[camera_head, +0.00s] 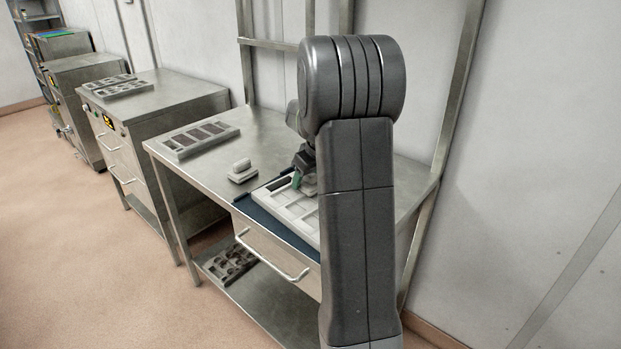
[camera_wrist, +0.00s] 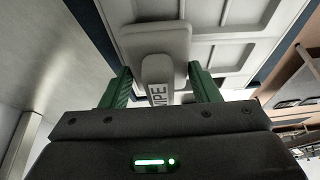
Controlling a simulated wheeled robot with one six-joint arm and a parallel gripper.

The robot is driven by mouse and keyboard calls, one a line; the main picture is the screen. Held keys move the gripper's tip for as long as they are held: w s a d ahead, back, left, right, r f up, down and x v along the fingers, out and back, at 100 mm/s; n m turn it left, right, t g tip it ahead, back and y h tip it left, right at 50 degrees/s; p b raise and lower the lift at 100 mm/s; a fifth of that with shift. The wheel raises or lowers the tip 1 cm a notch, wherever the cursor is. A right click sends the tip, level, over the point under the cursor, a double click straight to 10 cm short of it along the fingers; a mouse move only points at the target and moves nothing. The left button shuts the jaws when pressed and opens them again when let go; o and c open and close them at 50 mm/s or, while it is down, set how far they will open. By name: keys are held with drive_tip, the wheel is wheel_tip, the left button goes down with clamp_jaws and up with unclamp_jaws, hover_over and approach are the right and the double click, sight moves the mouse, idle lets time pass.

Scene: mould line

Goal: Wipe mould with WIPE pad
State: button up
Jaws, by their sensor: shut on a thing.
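My gripper (camera_head: 303,178) is over the pale mould on the bench, partly hidden by my own arm in the head view. In the wrist view, the green fingers of my gripper (camera_wrist: 160,88) are shut on the grip of the WIPE pad (camera_wrist: 155,42); the letters "IPE" show on it. The mould (camera_head: 276,207) is a light tray with rectangular cavities, lying on a dark blue mat. It also shows behind the pad in the wrist view (camera_wrist: 238,22). I cannot tell whether the pad touches it. Its right part is hidden.
A second grey pad (camera_head: 242,171) with a raised grip stands left of the mat (camera_head: 264,217). A tray with dark cavities (camera_head: 198,138) lies at the bench's far left. The bench (camera_head: 215,170) has bare metal between them. Another tray (camera_head: 232,261) sits on the lower shelf.

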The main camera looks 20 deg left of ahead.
drive_tip(key=shift+w+a+f, duration=0.1)
drive_tip(key=shift+w+a, duration=0.2)
drive_tip(key=shift+a, duration=0.3)
drive_tip(key=shift+r+p, duration=2.85)
drive_tip(key=shift+r, duration=1.2)
